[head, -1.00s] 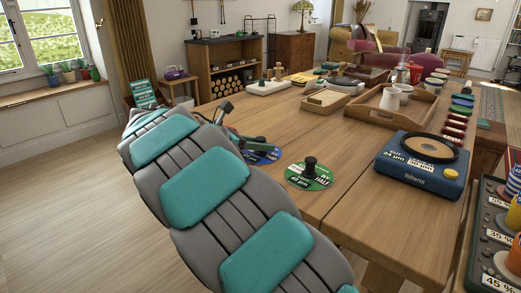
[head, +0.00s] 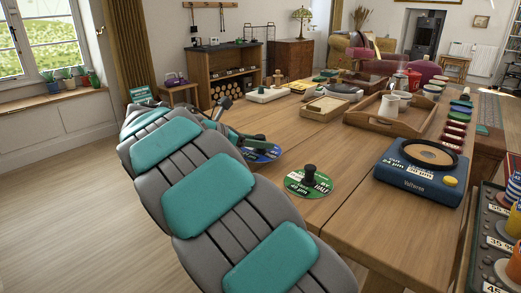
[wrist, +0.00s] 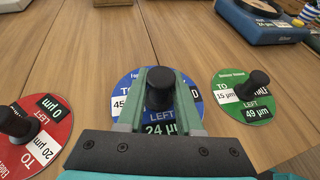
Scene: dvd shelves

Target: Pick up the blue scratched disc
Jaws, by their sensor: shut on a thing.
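The blue disc (wrist: 126,85) lies in the middle of the wrist view, with white and black labels and an upright black knob (wrist: 159,92). My gripper (wrist: 161,78) has its two green fingers on either side of that knob, shut on it. The disc seems to be at table level; I cannot tell whether it touches the wood. In the head view the blue disc (head: 262,153) shows partly behind my arm. Scratches cannot be made out.
A green disc (wrist: 228,84) with a knob lies close on the right, a red disc (wrist: 45,148) on the left. A blue scale (head: 402,181) stands farther right on the wooden table (head: 345,160). A wooden tray (head: 408,133) stands behind. Bare table lies between them.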

